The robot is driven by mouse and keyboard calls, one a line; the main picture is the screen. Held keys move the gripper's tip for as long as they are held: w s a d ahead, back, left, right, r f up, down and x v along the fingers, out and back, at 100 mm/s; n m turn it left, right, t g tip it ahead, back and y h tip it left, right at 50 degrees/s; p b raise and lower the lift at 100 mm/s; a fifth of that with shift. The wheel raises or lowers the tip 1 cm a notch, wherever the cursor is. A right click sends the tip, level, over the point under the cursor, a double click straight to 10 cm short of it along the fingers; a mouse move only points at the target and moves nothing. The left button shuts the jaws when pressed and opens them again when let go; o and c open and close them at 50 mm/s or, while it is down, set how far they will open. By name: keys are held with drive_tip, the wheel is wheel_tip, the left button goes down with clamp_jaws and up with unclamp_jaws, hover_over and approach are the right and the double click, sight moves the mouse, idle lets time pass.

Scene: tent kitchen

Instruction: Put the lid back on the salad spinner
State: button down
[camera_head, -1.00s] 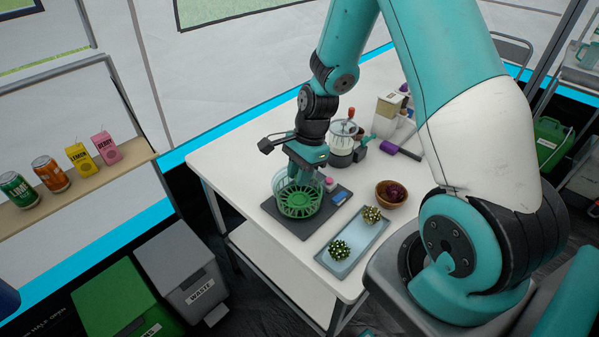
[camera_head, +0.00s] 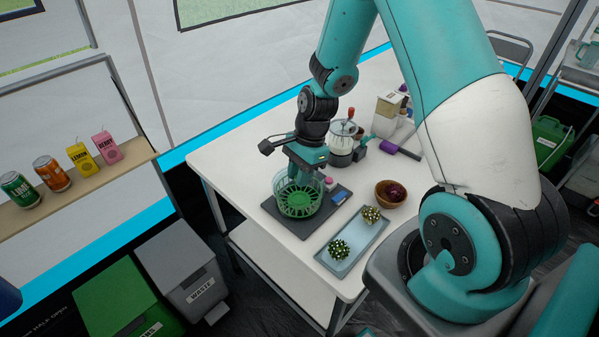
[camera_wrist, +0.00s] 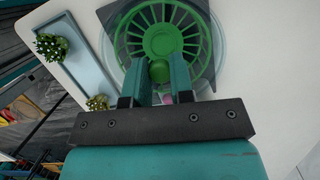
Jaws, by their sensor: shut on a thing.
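The lid (camera_wrist: 163,40) is a round green disc with spokes and a central knob, seen in the wrist view. It also shows in the head view (camera_head: 299,204). My gripper (camera_head: 303,172) points down over it, shut on the knob, whose green top shows between the fingers (camera_wrist: 157,66) in the wrist view. The salad spinner bowl (camera_head: 279,191) is clear and stands on a dark square mat. Its clear rim shows around the lid in the wrist view. I cannot tell whether the lid is seated on the bowl.
The dark mat (camera_head: 290,229) lies on the white table (camera_head: 228,160). A blue-grey tray (camera_head: 351,247) with two leafy clumps is in front. A wooden bowl (camera_head: 390,200) with a dark red item stands right. A clear-topped canister (camera_head: 342,143) stands behind. The table's left side is clear.

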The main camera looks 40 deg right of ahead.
idle(0.9)
drive_tip(key=shift+c, duration=2.2)
unclamp_jaws()
drive_tip(key=shift+r, duration=0.1)
drive_tip(key=shift+r+p, duration=3.4)
drive_tip(key=shift+p, duration=0.05)
clamp_jaws()
